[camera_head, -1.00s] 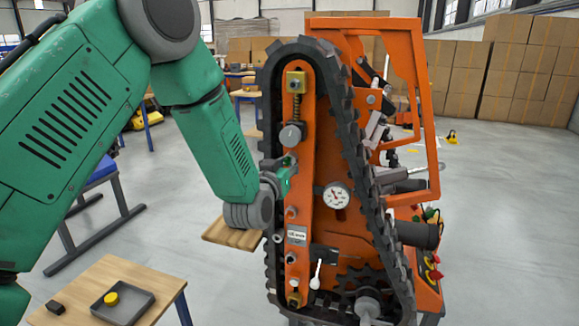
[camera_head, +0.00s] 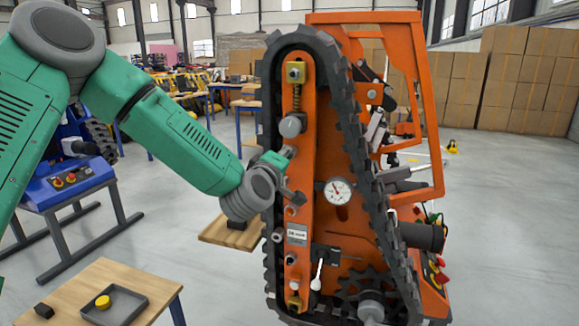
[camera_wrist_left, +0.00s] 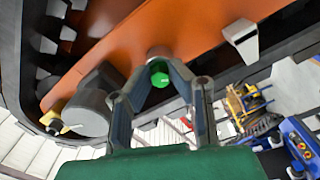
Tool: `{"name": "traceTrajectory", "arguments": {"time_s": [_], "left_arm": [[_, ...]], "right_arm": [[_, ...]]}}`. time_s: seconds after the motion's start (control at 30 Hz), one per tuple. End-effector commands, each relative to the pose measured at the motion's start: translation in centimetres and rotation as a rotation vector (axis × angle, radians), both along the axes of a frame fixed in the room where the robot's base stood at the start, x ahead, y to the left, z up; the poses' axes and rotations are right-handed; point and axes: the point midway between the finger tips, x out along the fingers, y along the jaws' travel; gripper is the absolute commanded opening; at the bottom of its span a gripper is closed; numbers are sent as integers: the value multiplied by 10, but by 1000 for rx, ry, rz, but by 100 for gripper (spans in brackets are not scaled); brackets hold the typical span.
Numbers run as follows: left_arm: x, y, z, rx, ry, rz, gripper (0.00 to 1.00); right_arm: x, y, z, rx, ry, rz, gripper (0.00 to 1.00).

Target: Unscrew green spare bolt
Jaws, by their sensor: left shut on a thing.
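The orange tracked carrier (camera_head: 333,243) stands in the middle of the head view, its black track around an orange side beam (camera_head: 304,195). My left gripper (camera_head: 286,157) reaches this beam from the left, just below a grey round knob (camera_head: 291,125). In the head view the gripper and wrist hide the bolt. My right gripper is not in view.
A dial gauge (camera_head: 338,190) and a white-tipped lever (camera_head: 318,273) are on the carrier near my wrist. A wooden table (camera_head: 75,296) at bottom left bears a grey tray (camera_head: 131,302) with a yellow round piece (camera_head: 103,302). A small wooden shelf (camera_head: 215,235) is below my wrist.

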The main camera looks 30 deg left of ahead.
Motion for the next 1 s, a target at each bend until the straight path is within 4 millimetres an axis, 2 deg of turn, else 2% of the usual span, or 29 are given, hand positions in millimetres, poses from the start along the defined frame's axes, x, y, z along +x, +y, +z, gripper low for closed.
{"name": "traceTrajectory", "arguments": {"time_s": [0.3,0.37,0.5,0.7,0.83,1.0], "left_arm": [[0,4,1,-32,-11,10,0],[0,4,-1,-102,-29,10,0],[0,5,-6,-376,-97,11,0],[0,5,-5,-715,-177,9,0],[1,5,-2,-821,-201,9,0],[1,4,1,-838,-203,9,0]], "right_arm": [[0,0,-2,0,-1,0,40],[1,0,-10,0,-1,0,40],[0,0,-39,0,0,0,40],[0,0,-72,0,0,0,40],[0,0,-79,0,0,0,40],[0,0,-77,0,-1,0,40]]}}
